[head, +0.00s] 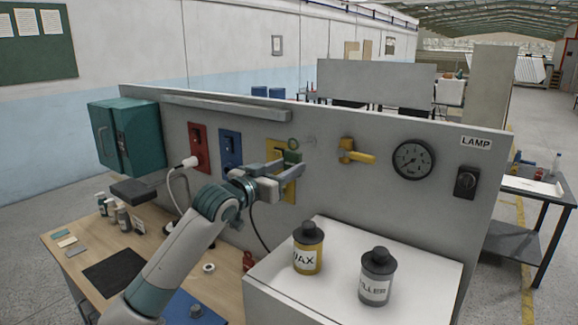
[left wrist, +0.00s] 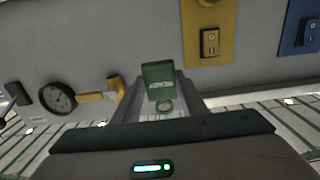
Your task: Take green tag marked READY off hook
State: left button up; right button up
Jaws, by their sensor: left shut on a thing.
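The green tag marked READY (left wrist: 158,80) is between the fingers of my left gripper (head: 291,169), which is shut on it. In the head view the tag (head: 292,157) shows just above the fingers, in front of the grey panel. Its green ring (head: 293,143) stands above it and also shows in the left wrist view (left wrist: 166,107). A small, faint hook (head: 311,139) seems to stick out of the panel right of the ring. The ring looks apart from it in the head view, but the depth is hard to judge. My right gripper is not in view.
The panel carries a yellow switch plate (head: 275,153) behind my gripper, a yellow valve handle (head: 357,156), a gauge (head: 413,160) and a LAMP knob (head: 466,183). A WAX can (head: 308,258) and a FILLER can (head: 375,289) stand on a white box (head: 335,235) in front.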

pick_arm(q)
jog(key=shift+s+a, duration=0.45)
jog(key=shift+s, duration=0.1)
jog(key=shift+s, duration=0.1)
dwell(0.3)
